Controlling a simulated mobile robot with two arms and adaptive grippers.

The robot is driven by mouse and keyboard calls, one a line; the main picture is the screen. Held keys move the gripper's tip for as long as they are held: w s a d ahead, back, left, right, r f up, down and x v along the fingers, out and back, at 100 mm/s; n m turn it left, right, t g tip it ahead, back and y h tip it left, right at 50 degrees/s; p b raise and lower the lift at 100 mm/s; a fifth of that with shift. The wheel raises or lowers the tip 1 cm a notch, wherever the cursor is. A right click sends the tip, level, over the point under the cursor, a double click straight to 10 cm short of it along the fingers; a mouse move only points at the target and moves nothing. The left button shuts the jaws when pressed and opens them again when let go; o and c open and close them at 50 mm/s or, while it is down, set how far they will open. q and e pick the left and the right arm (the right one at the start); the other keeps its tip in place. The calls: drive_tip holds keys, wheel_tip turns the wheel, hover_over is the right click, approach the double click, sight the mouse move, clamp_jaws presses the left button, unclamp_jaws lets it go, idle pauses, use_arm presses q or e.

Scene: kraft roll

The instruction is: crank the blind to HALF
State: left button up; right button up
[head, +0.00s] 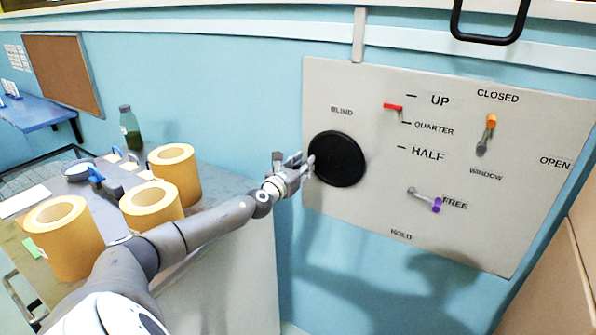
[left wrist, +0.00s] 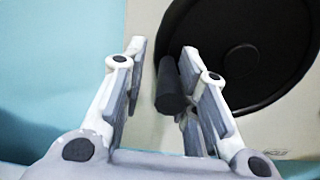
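The black round blind crank disc (head: 337,158) is on the left of the grey panel (head: 350,90), under the word BLIND. Its dark handle (left wrist: 172,88) stands out from the disc (left wrist: 245,50) in the left wrist view. My left gripper (head: 301,165) is at the disc's left edge. Its fingers (left wrist: 165,85) are apart on either side of the handle, with a gap on the left and the right finger close to or touching it. The red blind marker (head: 393,107) sits between the UP and QUARTER ticks, above HALF (head: 428,155). My right gripper is out of view.
An orange-tipped window lever (head: 490,122) points up near CLOSED. A purple-tipped lever (head: 436,204) points toward FREE. Several kraft rolls (head: 175,170) and a green bottle (head: 130,128) stand on the counter at left. A black bar handle (head: 488,36) is above the panel.

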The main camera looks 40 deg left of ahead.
use_arm(q)
drive_tip(key=shift+s+d+f, duration=0.1)
drive_tip(key=shift+d+f, duration=0.05)
drive_tip(key=shift+d, duration=0.05)
drive_tip(key=shift+s+f, duration=0.15)
drive_tip(key=shift+s, duration=0.15)
drive_tip(key=v, duration=1.1)
drive_tip(key=shift+d+r, duration=0.25)
drive_tip(key=shift+r, duration=0.05)
drive_tip(key=shift+f, duration=0.1)
